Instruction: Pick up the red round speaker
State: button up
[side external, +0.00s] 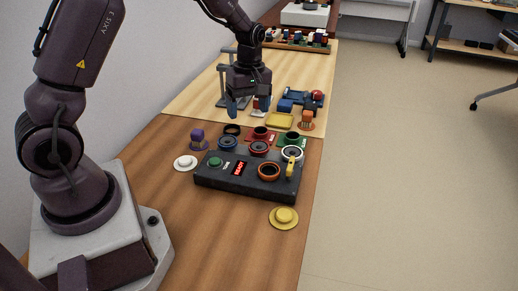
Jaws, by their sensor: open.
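A red round piece (261,132) sits on a red card just behind the black box (245,188). A second dark red ring-shaped piece (259,148) sits at the back of the box top. I cannot tell which of the two is the red round speaker. My gripper (248,108) points down above the light wood area behind the box, beyond both red pieces and apart from them. Its blue-tipped fingers are spread apart, and no held thing shows between them. A small white and red object shows behind the right fingertip.
The box also bears blue (227,143), orange (268,171) and white (292,153) round pieces. A green piece (291,137) stands behind right, a purple one (197,136) left. A yellow tray (280,121) and blue items lie beyond.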

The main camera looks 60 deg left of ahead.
aim_at(259, 146)
jog(key=w+a+f+n, duration=0.25)
jog(key=w+n, duration=0.25)
jog(key=n, duration=0.4)
jog(key=shift+n+t, duration=0.3)
jog(key=shift+t, duration=0.1)
jog(key=f, duration=1.2)
jog(key=shift+s+d, duration=0.15)
jog(key=shift+s, duration=0.25)
jog(key=c, duration=0.7)
